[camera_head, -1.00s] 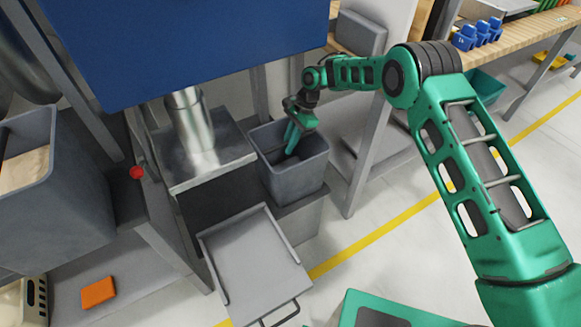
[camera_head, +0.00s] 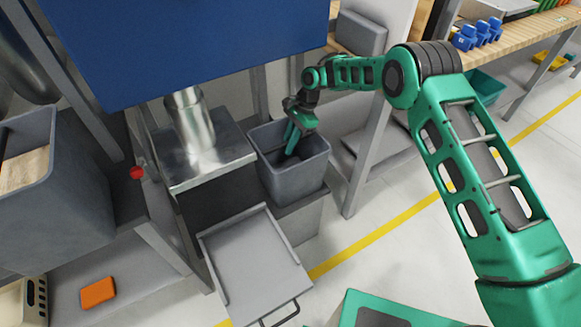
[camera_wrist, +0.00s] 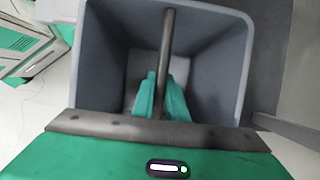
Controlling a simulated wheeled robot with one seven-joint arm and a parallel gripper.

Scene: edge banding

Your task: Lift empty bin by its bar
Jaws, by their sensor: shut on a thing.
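The empty grey bin (camera_head: 292,178) stands on a grey ledge beside the metal machine in the head view. In the wrist view the bin (camera_wrist: 215,75) fills the middle, and its inside looks empty. A dark bar (camera_wrist: 167,50) runs across the bin's opening. My gripper (camera_wrist: 163,98) has its two green fingers on either side of the bar, shut on it. In the head view my gripper (camera_head: 292,138) reaches down into the bin's mouth. The bin looks upright, with its base at the ledge; whether it is slightly raised I cannot tell.
A metal machine with a blue hood (camera_head: 200,45) stands close to the left of the bin. A grey tray (camera_head: 255,262) sticks out in front. A grey upright post (camera_head: 366,160) is just right of the bin. A larger grey bin (camera_head: 60,215) stands at far left.

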